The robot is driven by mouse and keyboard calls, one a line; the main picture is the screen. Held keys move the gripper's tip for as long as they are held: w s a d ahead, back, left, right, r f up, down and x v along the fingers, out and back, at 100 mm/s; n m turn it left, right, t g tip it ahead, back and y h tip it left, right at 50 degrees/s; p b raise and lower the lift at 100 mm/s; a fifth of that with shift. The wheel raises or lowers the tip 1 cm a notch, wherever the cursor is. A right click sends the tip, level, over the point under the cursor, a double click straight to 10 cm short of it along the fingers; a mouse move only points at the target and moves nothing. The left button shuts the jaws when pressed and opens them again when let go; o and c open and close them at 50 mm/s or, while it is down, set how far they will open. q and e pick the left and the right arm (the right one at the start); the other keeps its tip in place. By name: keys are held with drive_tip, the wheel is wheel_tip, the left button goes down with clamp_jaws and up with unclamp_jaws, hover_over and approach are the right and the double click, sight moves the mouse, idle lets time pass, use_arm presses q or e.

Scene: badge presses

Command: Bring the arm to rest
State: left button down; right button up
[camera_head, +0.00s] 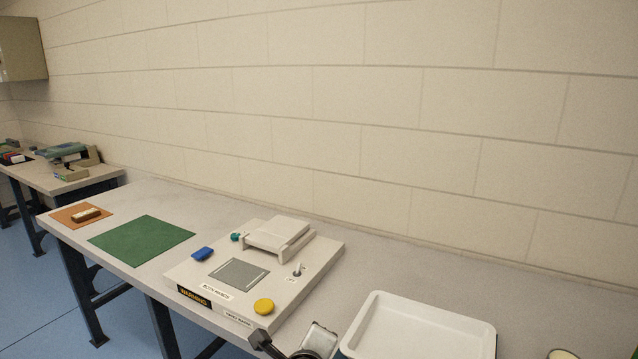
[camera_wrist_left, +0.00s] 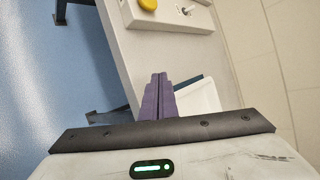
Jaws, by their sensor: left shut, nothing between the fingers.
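My left gripper (camera_wrist_left: 158,98) shows in the wrist view with its two purple fingers together and nothing between them. It points toward the front edge of the table, beside the badge press and the white tray. In the head view part of my left arm shows at the bottom, in front of the gap between the press (camera_head: 325,262) and the tray (camera_head: 490,340); the fingertips cannot be made out there. My right gripper is in neither view.
The press has a yellow button (camera_head: 264,306), a grey plate (camera_head: 239,273), a toggle switch (camera_head: 298,270) and a blue object (camera_head: 203,254). A green mat (camera_head: 142,240) and an orange mat (camera_head: 68,217) holding a brown block (camera_head: 87,214) lie left. A wall stands behind the table.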

use_arm(q)
drive_tip(key=s+a+f+n+g, duration=0.2)
drive_tip(key=s+a+f+n, duration=0.25)
drive_tip(key=s, duration=0.35)
drive_tip(key=s+a+f+n+g, duration=0.2)
drive_tip(key=s+a+f+n, duration=0.15)
drive_tip(key=s+n, duration=0.3)
drive_tip(key=s+a+n+g, duration=0.1)
drive_tip(key=s+a+n, duration=0.3)
drive_tip(key=s, duration=0.3)
drive_tip(key=s+a+f+n+g, duration=0.1)
drive_tip(key=s+a+n, duration=0.25)
drive_tip(key=s, duration=0.35)
drive_tip(key=s+a+n+g, duration=0.1)
drive_tip(key=s+a+n, duration=0.35)
drive_tip(key=s, duration=0.25)
drive_tip(key=w+d+f+t+h, duration=0.1)
drive_tip(key=w+d+f+t, duration=0.1)
drive_tip(key=f, duration=0.4)
drive_tip(key=w+d+f+m+t+h, duration=0.1)
drive_tip(key=w+d+f+t, duration=0.1)
drive_tip(key=f, duration=0.4)
drive_tip(key=shift+d+f+t, duration=0.3)
drive_tip(key=shift+d+t, duration=0.1)
drive_tip(key=shift+d, duration=0.1)
